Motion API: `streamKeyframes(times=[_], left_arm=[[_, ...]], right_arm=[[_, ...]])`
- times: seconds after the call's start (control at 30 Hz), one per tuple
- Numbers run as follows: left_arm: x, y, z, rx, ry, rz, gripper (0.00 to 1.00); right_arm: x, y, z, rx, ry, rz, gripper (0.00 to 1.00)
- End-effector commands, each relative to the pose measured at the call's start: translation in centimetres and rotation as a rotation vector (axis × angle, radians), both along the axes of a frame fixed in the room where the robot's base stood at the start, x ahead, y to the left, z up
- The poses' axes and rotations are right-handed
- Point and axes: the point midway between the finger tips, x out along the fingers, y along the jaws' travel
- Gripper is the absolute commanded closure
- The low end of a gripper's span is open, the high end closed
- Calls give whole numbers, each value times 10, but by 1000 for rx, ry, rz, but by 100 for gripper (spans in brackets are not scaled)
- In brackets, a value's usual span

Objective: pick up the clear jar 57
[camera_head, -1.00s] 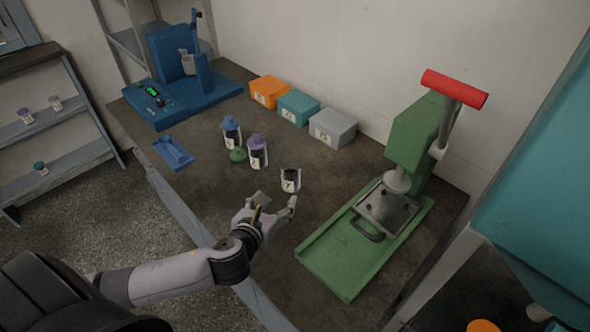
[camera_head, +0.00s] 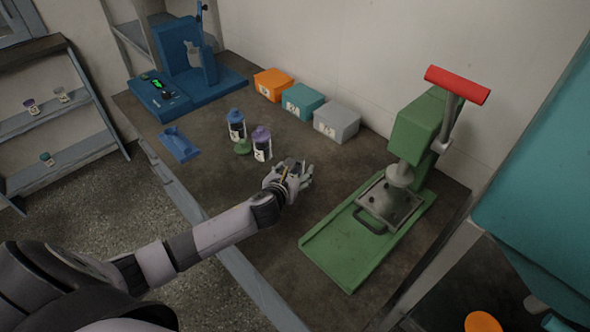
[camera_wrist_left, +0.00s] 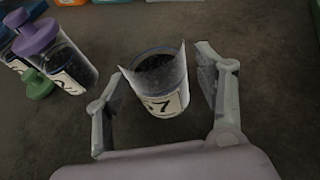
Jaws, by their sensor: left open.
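The clear jar 57 (camera_wrist_left: 158,84) stands upright without a lid between the open fingers of my left gripper (camera_wrist_left: 165,95) in the left wrist view. It holds dark material, and its label shows a 7 with a partly legible digit before it. A gap shows between the jar and the fingers on both sides. In the head view my left gripper (camera_head: 295,177) covers most of the jar (camera_head: 295,165) on the table. My right gripper is in neither view.
Jars with blue (camera_head: 236,115) and purple (camera_head: 261,134) lids stand left of my gripper, by a green lid (camera_head: 242,146). Orange (camera_head: 273,84), teal (camera_head: 303,101) and grey (camera_head: 336,121) boxes line the wall. A green press (camera_head: 375,215) stands right; a blue machine (camera_head: 187,75) stands back left.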

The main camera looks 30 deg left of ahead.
Motion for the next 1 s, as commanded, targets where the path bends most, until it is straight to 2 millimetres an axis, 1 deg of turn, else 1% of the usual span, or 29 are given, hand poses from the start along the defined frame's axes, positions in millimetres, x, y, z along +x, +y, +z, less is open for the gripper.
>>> streamKeyframes(times=[0.03, 0.13, 0.4, 0.63, 1.0], left_arm=[[6, 1, -3, -1, 0, 2, 37], [13, 2, -6, -1, 0, 2, 37], [15, 2, -7, 0, 0, 0, 37], [15, 2, -7, 0, 0, 0, 51], [15, 2, -7, 0, 0, 1, 76]], right_arm=[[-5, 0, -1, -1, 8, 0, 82], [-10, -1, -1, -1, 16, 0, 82], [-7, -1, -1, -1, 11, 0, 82], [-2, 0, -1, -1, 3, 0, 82], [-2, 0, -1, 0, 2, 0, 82]])
